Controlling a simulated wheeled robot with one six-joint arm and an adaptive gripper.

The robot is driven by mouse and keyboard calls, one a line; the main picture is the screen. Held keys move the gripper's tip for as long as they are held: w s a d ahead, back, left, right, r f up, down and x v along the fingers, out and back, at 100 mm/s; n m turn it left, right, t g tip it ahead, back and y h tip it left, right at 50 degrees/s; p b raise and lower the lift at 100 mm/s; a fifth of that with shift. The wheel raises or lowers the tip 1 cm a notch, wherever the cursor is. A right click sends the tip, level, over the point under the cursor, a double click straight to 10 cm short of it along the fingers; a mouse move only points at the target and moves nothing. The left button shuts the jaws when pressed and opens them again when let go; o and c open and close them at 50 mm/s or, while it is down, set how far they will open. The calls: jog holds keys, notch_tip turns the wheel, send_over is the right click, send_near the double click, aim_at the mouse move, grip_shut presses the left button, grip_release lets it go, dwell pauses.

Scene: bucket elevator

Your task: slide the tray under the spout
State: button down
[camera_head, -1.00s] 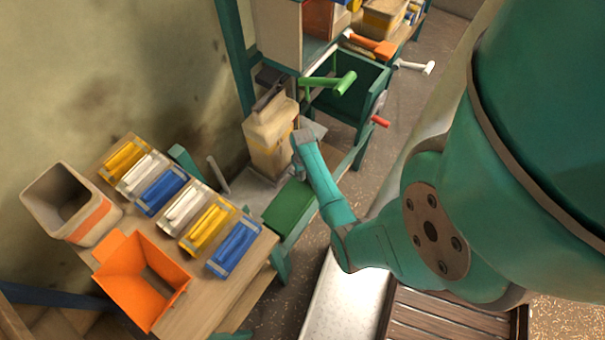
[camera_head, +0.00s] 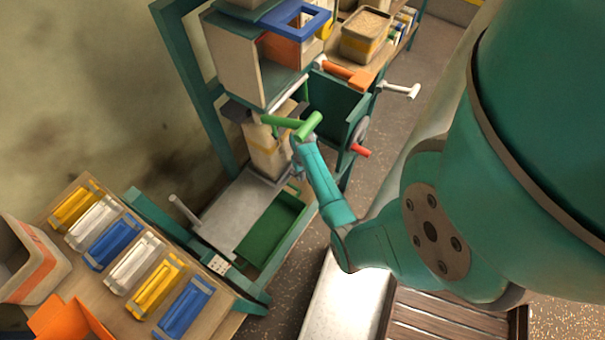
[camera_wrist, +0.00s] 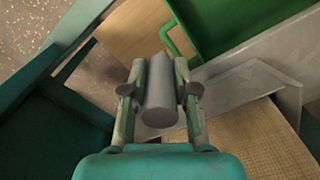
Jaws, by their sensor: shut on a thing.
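My gripper (camera_head: 298,143) is above and behind the tray, next to a cream box (camera_head: 264,152). In the wrist view my gripper (camera_wrist: 160,85) is shut on a grey round bar (camera_wrist: 163,100); the loop handle is apart from the fingers. I cannot clearly make out the spout, which may be hidden around the cream box.
A grey lever (camera_head: 184,210) stands left of the tray. A wooden table (camera_head: 95,290) with several coloured packs is at left.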

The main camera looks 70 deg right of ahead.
jog(key=shift+d, duration=0.25)
jog(key=shift+s, duration=0.1)
jog(key=c, duration=0.9)
grip_release()
jog(key=shift+d, duration=0.15)
